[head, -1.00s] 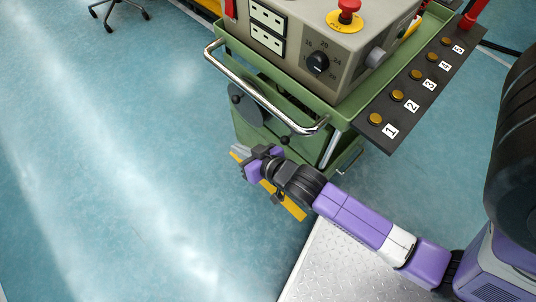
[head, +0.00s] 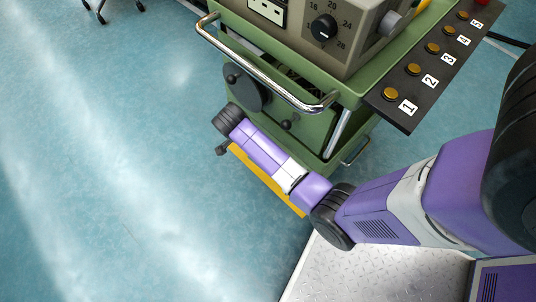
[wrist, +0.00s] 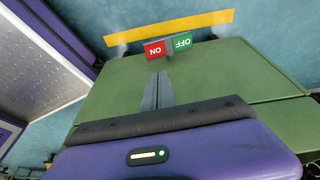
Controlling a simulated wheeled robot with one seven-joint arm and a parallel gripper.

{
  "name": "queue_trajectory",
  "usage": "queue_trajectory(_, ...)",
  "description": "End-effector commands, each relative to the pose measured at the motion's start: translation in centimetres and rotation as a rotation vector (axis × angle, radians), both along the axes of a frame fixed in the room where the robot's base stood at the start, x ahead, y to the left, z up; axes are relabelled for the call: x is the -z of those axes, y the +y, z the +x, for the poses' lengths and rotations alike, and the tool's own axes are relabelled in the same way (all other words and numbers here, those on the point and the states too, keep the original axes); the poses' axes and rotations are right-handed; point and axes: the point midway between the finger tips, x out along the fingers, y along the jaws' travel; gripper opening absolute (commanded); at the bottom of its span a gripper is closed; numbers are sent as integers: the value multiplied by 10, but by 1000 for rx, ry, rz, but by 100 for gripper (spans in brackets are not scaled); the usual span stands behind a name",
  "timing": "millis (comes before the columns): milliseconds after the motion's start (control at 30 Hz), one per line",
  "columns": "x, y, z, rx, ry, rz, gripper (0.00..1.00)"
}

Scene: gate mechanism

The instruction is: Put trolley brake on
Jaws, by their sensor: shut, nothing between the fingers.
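The green trolley (head: 300,125) stands in the middle of the head view, and its green panel (wrist: 215,80) fills much of the wrist view. The brake pedal shows in the wrist view as a red ON plate (wrist: 155,51) beside a green OFF plate (wrist: 184,43), both upside down. The pedal is not distinguishable in the head view. My gripper (wrist: 157,92) is shut and empty, its fingertips pointing at the ON plate, a little short of it in the picture. I cannot tell the real gap. In the head view my arm hides the gripper.
A metal handle (head: 262,77) and black knobs (head: 286,125) stick out above my arm. A numbered button panel (head: 425,70) overhangs at right.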

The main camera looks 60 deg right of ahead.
Motion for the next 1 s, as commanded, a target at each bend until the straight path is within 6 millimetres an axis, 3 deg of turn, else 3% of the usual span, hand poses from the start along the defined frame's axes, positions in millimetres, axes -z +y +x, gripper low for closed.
queue_trajectory(400,1,1,-7,43,23,2,0)
queue_trajectory(567,9,-1,-8,42,23,2,0)
queue_trajectory(1000,88,-21,-20,42,24,2,0)
